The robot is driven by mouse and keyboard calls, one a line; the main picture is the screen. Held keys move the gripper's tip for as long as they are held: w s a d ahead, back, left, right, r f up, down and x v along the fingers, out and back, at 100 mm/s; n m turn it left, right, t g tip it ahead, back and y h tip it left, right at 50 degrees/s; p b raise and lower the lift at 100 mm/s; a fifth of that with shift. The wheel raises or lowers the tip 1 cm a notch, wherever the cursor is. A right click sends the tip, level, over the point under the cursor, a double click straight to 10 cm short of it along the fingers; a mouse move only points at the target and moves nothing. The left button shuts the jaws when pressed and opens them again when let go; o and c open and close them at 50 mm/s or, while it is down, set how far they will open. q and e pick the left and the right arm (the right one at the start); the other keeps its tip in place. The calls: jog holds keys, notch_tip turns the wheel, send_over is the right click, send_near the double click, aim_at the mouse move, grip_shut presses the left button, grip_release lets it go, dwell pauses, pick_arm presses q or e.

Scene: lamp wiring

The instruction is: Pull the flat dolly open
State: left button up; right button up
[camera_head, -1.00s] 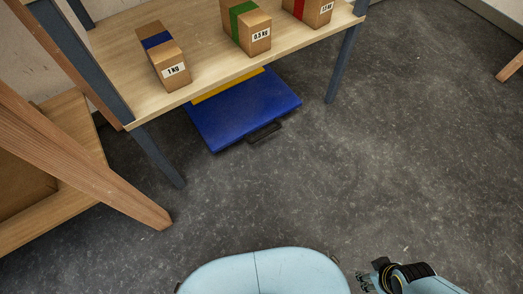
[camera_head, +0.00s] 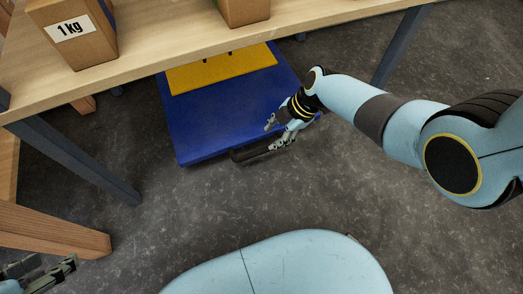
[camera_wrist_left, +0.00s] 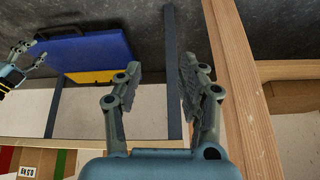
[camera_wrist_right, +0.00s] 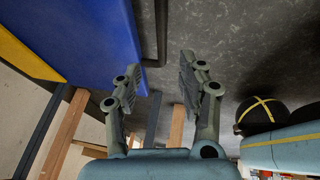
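The flat dolly (camera_head: 200,118) is blue with a yellow plate on top and lies low on the floor, its rear part under the wooden shelf. Its black handle (camera_head: 243,155) sticks out at the front edge. My right gripper (camera_head: 273,134) is open at the handle's right part. My left gripper (camera_head: 48,270) is at the lower left, away from the dolly. The left wrist view shows its fingers (camera_wrist_left: 158,75) open and empty.
The wooden shelf (camera_head: 165,65) on grey legs overhangs the dolly and carries boxes, one labelled 1 kg (camera_head: 82,50). A wooden beam (camera_head: 50,230) stands near my left gripper. The grey floor (camera_head: 190,205) in front of the dolly is clear.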

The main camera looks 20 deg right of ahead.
aim_at(259, 152)
pick_arm(q)
notch_tip(259, 152, down, 5)
jog(key=t+b, duration=0.4)
jog(key=t, duration=0.1)
pick_arm(e)
jog(key=x, duration=0.7)
jog(key=shift+s+d, duration=0.1)
jog(key=shift+s, duration=0.15)
jog(key=shift+w+f+b, duration=0.1)
jog(key=shift+f+b, duration=0.25)
jog(key=shift+b+x, duration=0.7)
jog(key=shift+x, duration=0.4)
pick_arm(q)
jog(key=w+d+r+m+t+h, duration=0.1)
jog(key=w+r+t, duration=0.4)
jog(key=r, duration=0.3)
jog(key=shift+w+d+r+t, duration=0.25)
jog(key=shift+w+t, duration=0.05)
jog(key=shift+w, duration=0.35)
pick_arm(e)
jog(key=shift+w, duration=0.15)
grip_shut()
